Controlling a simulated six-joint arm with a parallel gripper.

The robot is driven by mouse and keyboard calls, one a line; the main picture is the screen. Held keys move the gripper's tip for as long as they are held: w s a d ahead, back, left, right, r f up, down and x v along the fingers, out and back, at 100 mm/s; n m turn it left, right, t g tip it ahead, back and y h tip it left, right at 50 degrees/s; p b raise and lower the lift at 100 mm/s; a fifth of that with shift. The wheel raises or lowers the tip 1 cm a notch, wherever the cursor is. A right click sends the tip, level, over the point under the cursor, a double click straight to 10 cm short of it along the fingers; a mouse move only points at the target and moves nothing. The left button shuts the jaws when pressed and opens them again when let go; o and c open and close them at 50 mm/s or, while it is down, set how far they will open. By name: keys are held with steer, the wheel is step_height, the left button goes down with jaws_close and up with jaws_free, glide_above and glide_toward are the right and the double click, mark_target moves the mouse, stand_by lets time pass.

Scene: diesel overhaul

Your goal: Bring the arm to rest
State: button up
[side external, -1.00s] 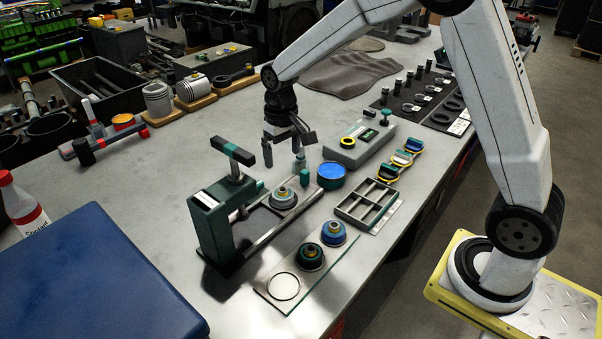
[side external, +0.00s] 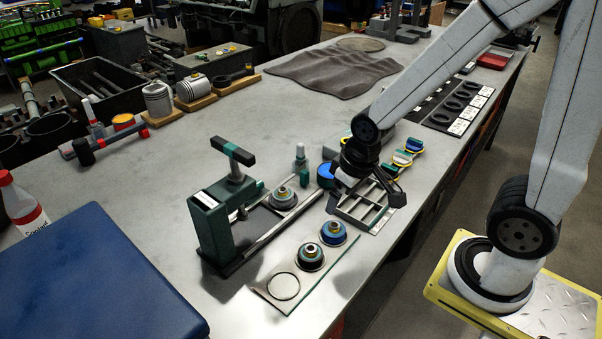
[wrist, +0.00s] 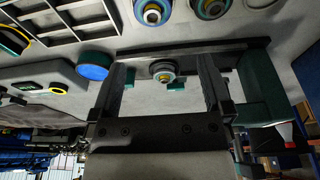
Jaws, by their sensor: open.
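My gripper (side external: 365,202) is open and empty. In the side view it hangs above the grey compartment tray (side external: 362,213) near the table's right edge and hides part of it. In the wrist view its two fingers (wrist: 163,75) stand wide apart with nothing between them but the background view of a round metal part (wrist: 162,72). That part also shows in the side view (side external: 284,197), sitting in the green press fixture (side external: 210,222), apart from my gripper.
A plate with two round parts (side external: 333,233) and an empty ring (side external: 283,286) lies at the front. A blue-topped round tin (side external: 326,173) stands left of my gripper. Several coloured pieces (side external: 408,150) lie behind it. The table's middle-left is clear.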

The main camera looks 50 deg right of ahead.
steer(key=shift+s+f, duration=0.1)
steer(key=shift+s, duration=0.3)
